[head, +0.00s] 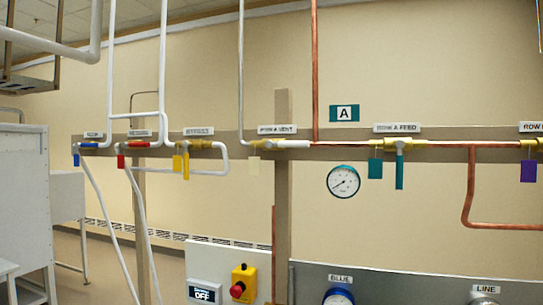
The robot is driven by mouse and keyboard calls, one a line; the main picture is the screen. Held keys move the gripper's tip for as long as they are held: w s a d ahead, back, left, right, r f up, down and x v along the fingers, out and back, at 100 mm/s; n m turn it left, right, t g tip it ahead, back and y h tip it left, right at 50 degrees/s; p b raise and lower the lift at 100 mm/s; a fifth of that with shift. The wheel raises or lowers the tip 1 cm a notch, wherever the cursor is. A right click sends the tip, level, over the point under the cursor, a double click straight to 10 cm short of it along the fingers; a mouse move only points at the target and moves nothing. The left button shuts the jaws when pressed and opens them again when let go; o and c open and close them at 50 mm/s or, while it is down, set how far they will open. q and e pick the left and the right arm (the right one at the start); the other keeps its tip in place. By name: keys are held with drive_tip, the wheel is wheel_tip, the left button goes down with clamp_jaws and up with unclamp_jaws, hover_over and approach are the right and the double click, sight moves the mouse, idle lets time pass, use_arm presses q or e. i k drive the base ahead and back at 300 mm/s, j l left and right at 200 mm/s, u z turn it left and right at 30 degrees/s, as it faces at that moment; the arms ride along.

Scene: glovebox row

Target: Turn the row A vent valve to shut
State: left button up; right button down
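The row A vent valve (263,144) is a small brass body on the wall rail, under a label reading ROW A VENT (277,129). Its white handle (293,144) appears to lie level, pointing right in line with the pipe. A cream tag (254,165) hangs below the valve. A white pipe (241,70) comes down to its left side and a copper pipe (314,70) comes down to its right. Neither of my grippers is in view.
The ROW A FEED valve (392,145) is to the right, its teal handle (399,172) hanging down. A BYPASS valve (200,145) with a yellow handle is to the left. A gauge (343,181), a red stop button (238,290) and a grey panel (415,283) are below.

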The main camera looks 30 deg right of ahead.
sight(269, 144)
drive_tip(key=z, duration=1.4)
